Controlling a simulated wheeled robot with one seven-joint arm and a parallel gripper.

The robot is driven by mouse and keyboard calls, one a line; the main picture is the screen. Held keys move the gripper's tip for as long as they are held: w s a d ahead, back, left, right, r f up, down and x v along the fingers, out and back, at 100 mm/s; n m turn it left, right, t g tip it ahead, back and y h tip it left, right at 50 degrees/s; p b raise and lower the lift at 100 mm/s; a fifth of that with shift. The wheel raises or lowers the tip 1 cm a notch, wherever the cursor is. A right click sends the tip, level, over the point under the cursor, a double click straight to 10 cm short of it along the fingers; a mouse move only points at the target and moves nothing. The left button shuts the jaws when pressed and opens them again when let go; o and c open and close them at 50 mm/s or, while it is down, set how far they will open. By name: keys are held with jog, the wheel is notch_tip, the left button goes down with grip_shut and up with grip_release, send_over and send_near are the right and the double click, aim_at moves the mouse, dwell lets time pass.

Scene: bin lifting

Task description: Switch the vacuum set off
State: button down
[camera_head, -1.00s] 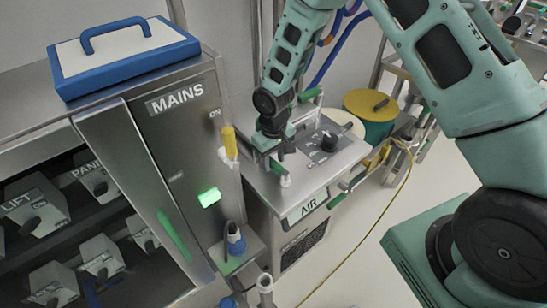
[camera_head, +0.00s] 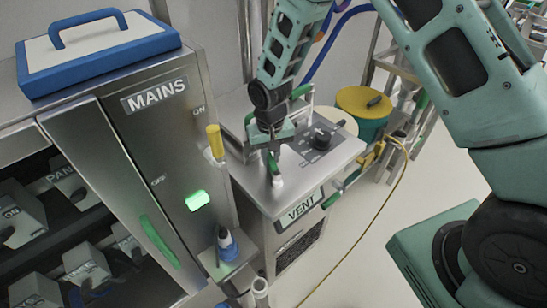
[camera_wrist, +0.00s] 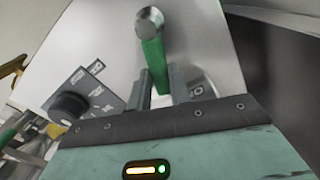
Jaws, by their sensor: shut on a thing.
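No sign reading "vacuum" is legible to me. On its top are a black rotary knob (camera_head: 321,139) on a dark plate and a green lever (camera_head: 274,164) with a pale tip. My gripper (camera_head: 272,146) is at this lever. In the wrist view, my gripper (camera_wrist: 160,86) has its fingers either side of the green lever (camera_wrist: 153,62), shut on it. The lever's metal end faces the camera. The black knob (camera_wrist: 68,108) is to the left.
The mains cabinet (camera_head: 150,130) has a yellow-handled switch (camera_head: 215,142) and a lit green lamp (camera_head: 197,200). A blue-edged case (camera_head: 100,58) lies on top. A yellow-lidded green drum (camera_head: 365,110) and a yellow cable (camera_head: 368,218) are to the right. The floor there is mostly clear.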

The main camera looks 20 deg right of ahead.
jog(key=d+m, duration=0.1)
jog(key=m, duration=0.3)
jog(key=shift+s+d+b, duration=0.15)
jog(key=shift+d+b, duration=0.2)
jog(key=m, duration=0.1)
jog(key=d+m, duration=0.1)
jog(key=m, duration=0.1)
jog(key=shift+s+d, duration=0.25)
jog(key=shift+s, duration=0.15)
jog(key=m, duration=0.2)
jog(key=s+d+m, duration=0.1)
jog(key=m, duration=0.1)
jog(key=shift+r+p, duration=0.1)
jog(key=shift+p, duration=0.25)
jog(key=shift+s+d+m+p, duration=0.2)
jog(key=shift+s+m, duration=0.1)
jog(key=shift+m, duration=0.35)
jog(key=shift+s+d+m+p, duration=0.2)
jog(key=shift+s+m, duration=0.1)
jog(key=shift+m, duration=0.35)
jog(key=c, duration=1.3)
grip_release()
notch_tip(320, 180, up, 17)
jog(key=shift+r+b, duration=0.15)
jog(key=shift+b, duration=0.35)
jog(key=shift+s, duration=0.1)
